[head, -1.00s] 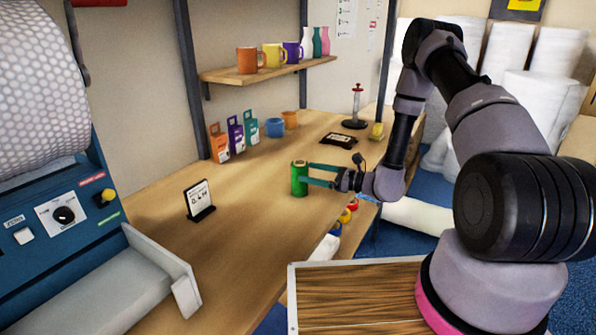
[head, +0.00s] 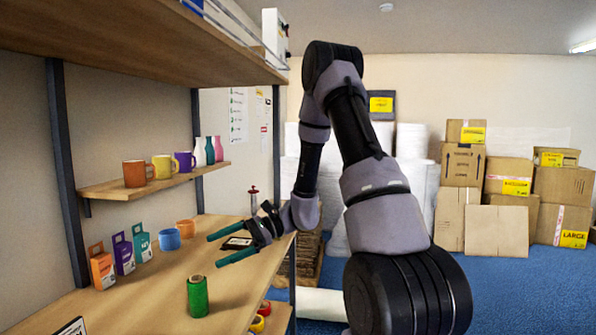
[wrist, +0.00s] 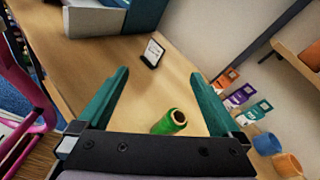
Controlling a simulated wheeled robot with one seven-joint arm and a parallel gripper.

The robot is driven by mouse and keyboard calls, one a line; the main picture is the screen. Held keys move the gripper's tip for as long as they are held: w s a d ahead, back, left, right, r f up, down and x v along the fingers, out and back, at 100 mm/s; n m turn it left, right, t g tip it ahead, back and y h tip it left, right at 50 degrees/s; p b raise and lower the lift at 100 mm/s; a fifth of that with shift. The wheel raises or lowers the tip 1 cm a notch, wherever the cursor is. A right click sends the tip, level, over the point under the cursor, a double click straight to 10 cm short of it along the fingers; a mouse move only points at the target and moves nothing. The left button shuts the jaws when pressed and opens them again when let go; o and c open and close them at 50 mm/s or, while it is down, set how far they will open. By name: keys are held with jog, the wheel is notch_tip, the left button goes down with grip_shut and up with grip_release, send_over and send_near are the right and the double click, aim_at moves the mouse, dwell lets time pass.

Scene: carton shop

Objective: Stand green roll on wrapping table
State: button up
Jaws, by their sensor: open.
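The green roll (head: 198,296) stands upright on the wooden wrapping table (head: 150,309), near its front edge. My gripper (head: 214,247) is open and empty, with teal fingers, and hangs above the table behind the roll in the head view. In the wrist view the green roll (wrist: 170,122) is on the table below and between the spread fingers (wrist: 160,88), apart from them. Its hollow top end shows in both views.
Orange, purple and teal boxes (head: 123,254) stand along the wall side, beside blue (head: 169,239) and orange cups (head: 186,228). A shelf (head: 155,182) holds mugs and bottles above. A small sign (wrist: 153,53) stands on the table. Cartons (head: 497,230) fill the far corner.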

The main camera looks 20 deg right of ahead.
jog(key=s+d+r+n+t+h, duration=0.3)
jog(key=s+d+r+h, duration=0.3)
jog(key=r, duration=0.5)
jog(key=s+d+r+n+t+h, duration=0.4)
jog(key=s+d+r+n+h, duration=0.2)
jog(key=s+r, duration=0.5)
jog(key=shift+s+d+h, duration=0.25)
jog(key=shift+d+h, duration=0.25)
jog(key=shift+d, duration=0.3)
